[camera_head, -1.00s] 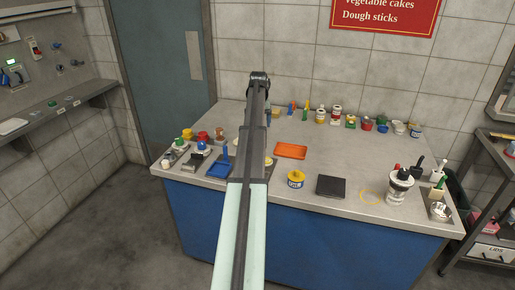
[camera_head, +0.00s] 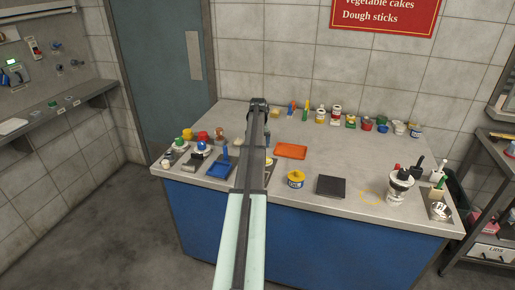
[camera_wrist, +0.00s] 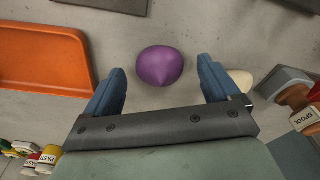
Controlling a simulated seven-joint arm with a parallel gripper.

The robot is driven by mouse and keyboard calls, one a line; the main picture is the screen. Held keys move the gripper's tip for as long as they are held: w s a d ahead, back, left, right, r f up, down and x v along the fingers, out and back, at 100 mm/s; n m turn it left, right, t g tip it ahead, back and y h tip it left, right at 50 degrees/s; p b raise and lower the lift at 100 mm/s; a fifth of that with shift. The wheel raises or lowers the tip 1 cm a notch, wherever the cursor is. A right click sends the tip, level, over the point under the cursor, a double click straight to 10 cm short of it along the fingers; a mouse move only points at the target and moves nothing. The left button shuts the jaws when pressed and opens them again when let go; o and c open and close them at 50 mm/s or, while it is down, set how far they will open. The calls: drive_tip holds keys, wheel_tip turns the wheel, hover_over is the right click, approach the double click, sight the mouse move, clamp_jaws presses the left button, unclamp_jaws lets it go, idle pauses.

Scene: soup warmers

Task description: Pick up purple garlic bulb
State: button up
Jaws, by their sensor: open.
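The purple garlic bulb (camera_wrist: 160,66) lies on the grey counter in the wrist view, its pointed tip towards my gripper. My gripper (camera_wrist: 160,78) is open, with one blue finger on each side below the bulb in the picture. The space between the fingers is empty, and I see no contact with the bulb. I cannot tell the height left between fingers and counter. In the head view my arm reaches over the counter (camera_head: 335,159), and the bulb does not show there, probably hidden behind the arm.
An orange tray (camera_wrist: 45,58) lies left of my gripper in the wrist view. A cream-coloured object (camera_wrist: 240,82) sits close beside the right finger, with a labelled spool container (camera_wrist: 306,119) beyond. Several jars line the counter's back in the head view.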

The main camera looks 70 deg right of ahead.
drive_tip(key=shift+f, duration=0.5)
drive_tip(key=shift+c, duration=0.2)
drive_tip(key=c, duration=1.1)
